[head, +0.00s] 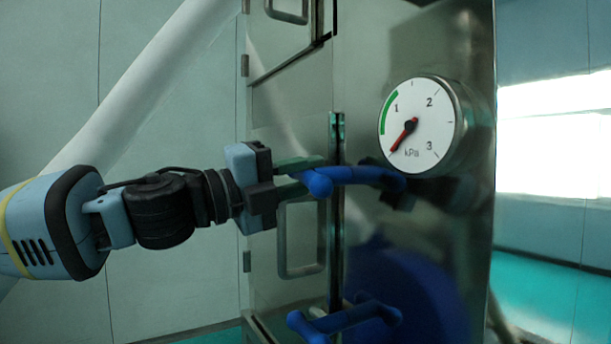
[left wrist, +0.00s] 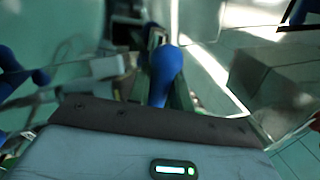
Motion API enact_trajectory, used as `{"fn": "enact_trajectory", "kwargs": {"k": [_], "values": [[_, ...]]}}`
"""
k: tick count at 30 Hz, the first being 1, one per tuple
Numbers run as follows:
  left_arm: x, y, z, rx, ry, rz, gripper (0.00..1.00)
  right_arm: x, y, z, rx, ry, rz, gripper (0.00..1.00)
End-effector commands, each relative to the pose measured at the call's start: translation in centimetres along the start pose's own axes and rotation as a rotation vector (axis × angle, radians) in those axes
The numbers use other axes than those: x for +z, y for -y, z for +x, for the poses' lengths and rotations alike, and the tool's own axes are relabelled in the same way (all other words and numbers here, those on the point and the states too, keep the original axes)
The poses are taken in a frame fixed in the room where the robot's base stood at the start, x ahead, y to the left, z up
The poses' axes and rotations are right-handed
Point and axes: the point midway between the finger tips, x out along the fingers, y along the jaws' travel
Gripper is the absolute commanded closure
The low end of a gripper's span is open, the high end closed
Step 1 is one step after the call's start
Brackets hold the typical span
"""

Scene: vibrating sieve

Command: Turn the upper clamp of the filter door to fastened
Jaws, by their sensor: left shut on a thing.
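The upper clamp (head: 352,175) is a blue handle. It lies nearly horizontal across the narrow gap at the right edge of the filter door (head: 265,215), with its round knob at the left end. My left gripper (head: 306,174) comes in from the left and is shut on the knob end of this clamp. In the left wrist view the blue knob (left wrist: 165,68) shows between the fingers, which are partly hidden by the gripper body. The lower clamp (head: 350,318), also blue, lies below and reaches across the same gap. My right gripper is not in view.
A round pressure gauge (head: 418,125) sticks out of the metal cabinet just right of and above the upper clamp. The door has a metal pull handle (head: 283,250) below my gripper. Another door with a handle (head: 288,14) is above. Open floor (head: 545,300) is to the right.

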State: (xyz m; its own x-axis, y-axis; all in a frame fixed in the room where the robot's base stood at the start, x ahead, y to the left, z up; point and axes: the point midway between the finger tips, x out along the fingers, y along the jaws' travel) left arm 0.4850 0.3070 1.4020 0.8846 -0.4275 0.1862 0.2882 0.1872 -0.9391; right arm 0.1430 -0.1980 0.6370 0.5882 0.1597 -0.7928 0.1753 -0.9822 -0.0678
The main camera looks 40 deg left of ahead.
Motion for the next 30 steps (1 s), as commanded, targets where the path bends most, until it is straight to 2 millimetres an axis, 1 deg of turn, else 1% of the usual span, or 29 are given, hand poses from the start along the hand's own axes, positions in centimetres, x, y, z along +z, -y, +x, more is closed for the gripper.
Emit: {"fn": "enact_trajectory", "kwargs": {"k": [6,12,19,30], "values": [[0.02,-0.16,-0.03,-0.001,0.032,-0.153,1.00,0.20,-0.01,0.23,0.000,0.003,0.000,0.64],[0.02,-0.22,-0.04,-0.001,0.050,-0.245,1.00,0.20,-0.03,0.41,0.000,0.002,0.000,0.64],[0.02,-0.22,-0.05,-0.002,0.060,-0.295,1.00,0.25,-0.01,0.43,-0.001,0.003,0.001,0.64],[0.05,-0.21,-0.06,-0.002,0.063,-0.306,1.00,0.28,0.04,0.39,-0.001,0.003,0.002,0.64]]}}
